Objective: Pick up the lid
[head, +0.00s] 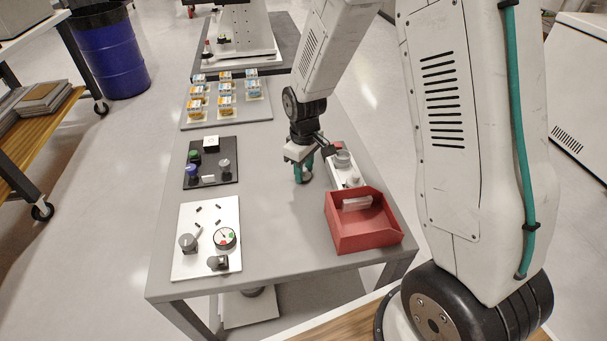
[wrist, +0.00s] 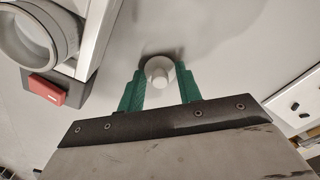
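The lid (wrist: 158,70) is a small pale round piece with a knob, in the wrist view between the green fingertips of my gripper (wrist: 161,78). The fingers stand apart on either side of it, with room between them and the knob; whether they touch its rim I cannot tell. In the head view my gripper (head: 303,172) points down, low over the grey table (head: 270,215), left of a white fixture. The lid is mostly hidden behind the fingers there.
The white fixture (head: 348,172) with a grey cylinder and red block stands close right of my gripper. A red bin (head: 362,240) is in front of it. Dark and white panels with knobs lie left. A tray of small boxes (head: 226,110) is behind. The table middle is clear.

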